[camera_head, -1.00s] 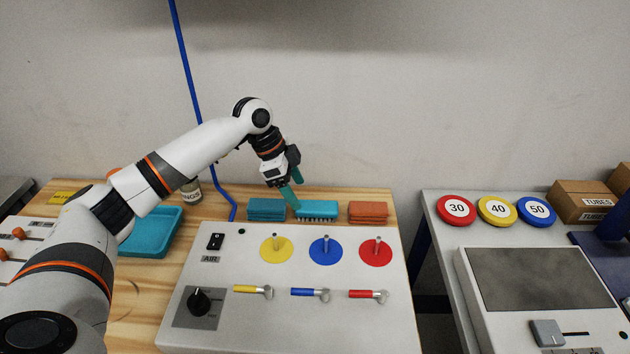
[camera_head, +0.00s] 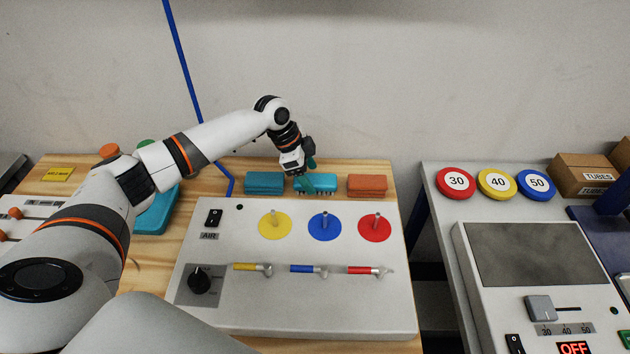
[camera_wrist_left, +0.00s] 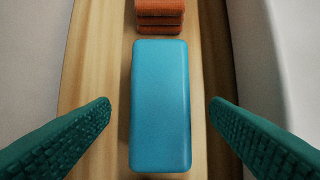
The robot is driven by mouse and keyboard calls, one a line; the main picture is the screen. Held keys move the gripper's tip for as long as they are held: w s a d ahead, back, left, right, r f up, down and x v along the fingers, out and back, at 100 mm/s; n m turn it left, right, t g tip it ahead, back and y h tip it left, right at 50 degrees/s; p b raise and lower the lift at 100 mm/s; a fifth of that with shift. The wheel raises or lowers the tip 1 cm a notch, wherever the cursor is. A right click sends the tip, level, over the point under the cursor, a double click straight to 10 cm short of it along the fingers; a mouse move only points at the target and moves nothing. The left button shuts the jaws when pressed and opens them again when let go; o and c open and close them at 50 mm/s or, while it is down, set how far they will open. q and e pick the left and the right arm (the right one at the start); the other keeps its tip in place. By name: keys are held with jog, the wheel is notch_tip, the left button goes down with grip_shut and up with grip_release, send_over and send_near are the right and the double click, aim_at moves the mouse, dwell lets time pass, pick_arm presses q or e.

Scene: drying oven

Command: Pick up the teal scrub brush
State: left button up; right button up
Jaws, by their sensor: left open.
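The teal scrub brush (camera_head: 326,182) lies on the wooden bench behind the grey control panel, between a blue stack and an orange stack. In the left wrist view the brush's smooth back (camera_wrist_left: 160,105) is centred between my fingers, with a gap on each side. My left gripper (camera_head: 309,184) is open, with its teal fingers down at the brush and partly covering it in the head view. The textured fingers also show in the left wrist view (camera_wrist_left: 160,112). My right gripper is not in view.
The blue stack (camera_head: 264,183) is left of the brush and the orange stack (camera_head: 367,185) right of it. The grey panel (camera_head: 300,318) with upright pegs stands in front. A teal tray (camera_head: 160,212) is at left. The wall is close behind.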

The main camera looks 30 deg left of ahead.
aim_at(312, 179)
pick_arm(q)
jog(key=x, duration=0.2)
jog(key=shift+w+d+f, duration=0.15)
jog(key=shift+d+f, duration=0.1)
jog(key=shift+f, duration=0.2)
jog(key=shift+f, duration=0.2)
jog(key=c, duration=1.1)
notch_tip(312, 179, up, 11)
jog(key=shift+f+b, duration=0.2)
jog(key=shift+b, duration=0.45)
